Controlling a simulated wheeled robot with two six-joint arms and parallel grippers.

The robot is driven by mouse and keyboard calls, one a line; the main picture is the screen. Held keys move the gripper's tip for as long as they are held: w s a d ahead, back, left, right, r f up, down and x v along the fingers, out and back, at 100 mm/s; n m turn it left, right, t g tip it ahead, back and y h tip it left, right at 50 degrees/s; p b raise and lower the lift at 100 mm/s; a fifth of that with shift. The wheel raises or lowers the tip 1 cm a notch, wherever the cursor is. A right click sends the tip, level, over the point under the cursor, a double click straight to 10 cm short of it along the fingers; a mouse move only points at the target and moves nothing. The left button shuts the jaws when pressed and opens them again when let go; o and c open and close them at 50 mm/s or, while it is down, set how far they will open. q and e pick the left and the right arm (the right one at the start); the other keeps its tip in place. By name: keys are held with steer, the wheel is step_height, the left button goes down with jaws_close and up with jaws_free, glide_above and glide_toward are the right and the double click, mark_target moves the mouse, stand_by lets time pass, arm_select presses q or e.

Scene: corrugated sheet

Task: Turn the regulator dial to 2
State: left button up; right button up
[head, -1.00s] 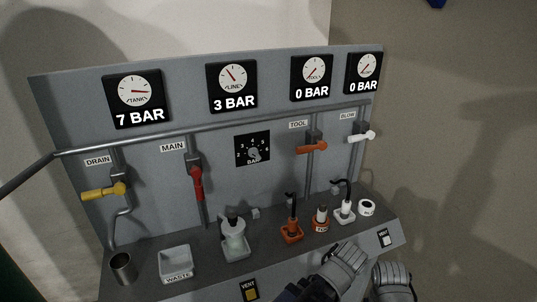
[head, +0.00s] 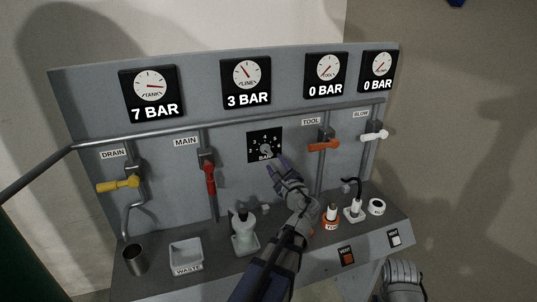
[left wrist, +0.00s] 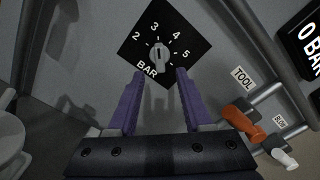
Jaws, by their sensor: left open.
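The regulator dial (head: 265,147) is a grey knob on a black square plate marked BAR, in the middle of the panel. In the left wrist view the knob (left wrist: 160,57) stands lengthwise, its upper end toward 3; the exact setting is hard to read. The line gauge (head: 246,76) reads 3 BAR. My left gripper (head: 277,160) is in front of the plate's lower right in the head view. In the left wrist view its two purple fingers (left wrist: 159,76) are apart, just below the knob with nothing between them. My right gripper's fingers do not show.
A red main lever (head: 210,175) is left of the dial, and an orange tool lever (head: 323,145) is right of it. A bottle (head: 243,230), a waste bin (head: 186,254) and a metal cup (head: 135,260) stand on the shelf below.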

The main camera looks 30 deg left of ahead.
mark_target(268, 153)
arm_select(q)
steer(key=x, duration=0.7)
steer(key=shift+w+a, duration=0.15)
steer(key=shift+a, duration=0.1)
jaws_close()
stand_by(0.4)
